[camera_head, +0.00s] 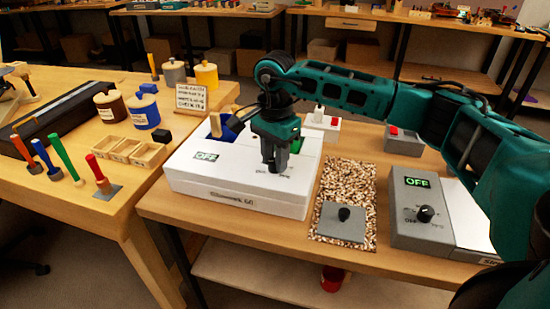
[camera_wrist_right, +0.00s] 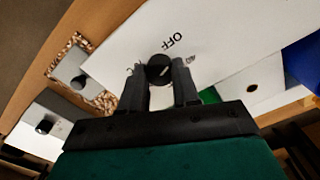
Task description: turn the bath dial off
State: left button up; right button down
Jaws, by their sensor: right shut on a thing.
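My right gripper (camera_head: 271,166) reaches down onto the bath's top. Its two fingers (camera_wrist_right: 159,85) are shut on the dial, one on each side. In the head view the fingers hide most of the dial. My left gripper is in no view.
Right of the bath lies a pebbly mat (camera_head: 346,180) with a grey knobbed box (camera_head: 342,222). Further right is a grey unit (camera_head: 420,235) with its own OFF display and knob. Blue and wooden pieces (camera_head: 222,126) stand at the bath's back. The left bench holds coloured tools and jars.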

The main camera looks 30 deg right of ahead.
jog(key=shift+n, duration=1.1)
jog(key=shift+r, duration=0.1)
jog(key=c, duration=0.8)
grip_release()
notch_tip(320, 180, up, 13)
jog(key=shift+f+p, duration=0.1)
jog(key=shift+p, duration=0.25)
